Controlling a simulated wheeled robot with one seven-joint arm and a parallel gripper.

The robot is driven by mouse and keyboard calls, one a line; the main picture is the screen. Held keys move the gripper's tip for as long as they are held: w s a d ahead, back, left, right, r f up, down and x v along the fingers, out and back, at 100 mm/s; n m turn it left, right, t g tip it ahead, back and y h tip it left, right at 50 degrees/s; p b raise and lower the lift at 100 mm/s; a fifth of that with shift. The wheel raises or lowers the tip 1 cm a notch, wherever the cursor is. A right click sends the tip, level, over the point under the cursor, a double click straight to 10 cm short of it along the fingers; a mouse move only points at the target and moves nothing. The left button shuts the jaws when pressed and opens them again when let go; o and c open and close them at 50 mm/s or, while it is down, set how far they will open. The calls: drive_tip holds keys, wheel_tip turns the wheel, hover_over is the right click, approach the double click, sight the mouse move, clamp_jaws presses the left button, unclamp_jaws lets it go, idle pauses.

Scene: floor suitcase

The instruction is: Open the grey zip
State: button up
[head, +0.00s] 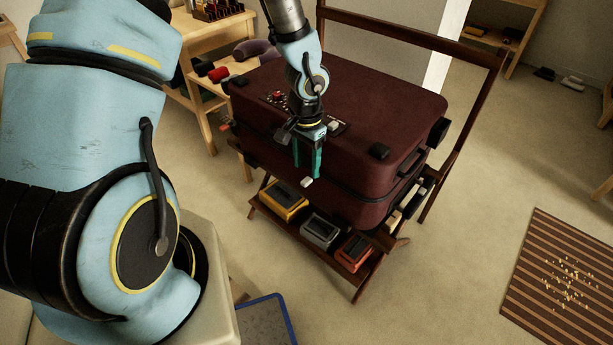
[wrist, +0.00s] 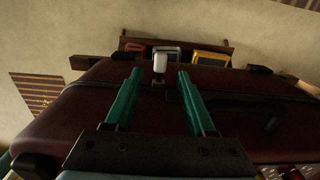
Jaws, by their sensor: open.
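A dark red suitcase (head: 390,105) lies closed and flat on a wooden stand. A small pale grey zip pull (head: 306,182) sits at its near side, by the dark seam. In the wrist view the zip pull (wrist: 160,62) stands just beyond the fingertips, roughly centred between them. My gripper (head: 307,172) points down at the suitcase's near edge, its teal fingers close to the pull. In the wrist view my gripper (wrist: 160,76) is open, with nothing between the fingers. I cannot tell whether a finger touches the pull. The seam behind the fingers is partly hidden.
The stand's lower shelf holds a yellow box (head: 283,200), a grey box (head: 320,231) and an orange box (head: 354,252). A pale block (head: 333,126) and a red knob (head: 277,95) show on the lid. A striped mat (head: 530,290) lies right; floor between is clear.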

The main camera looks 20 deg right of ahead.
sight(306, 180)
drive_tip(key=shift+f, duration=2.25)
clamp_jaws()
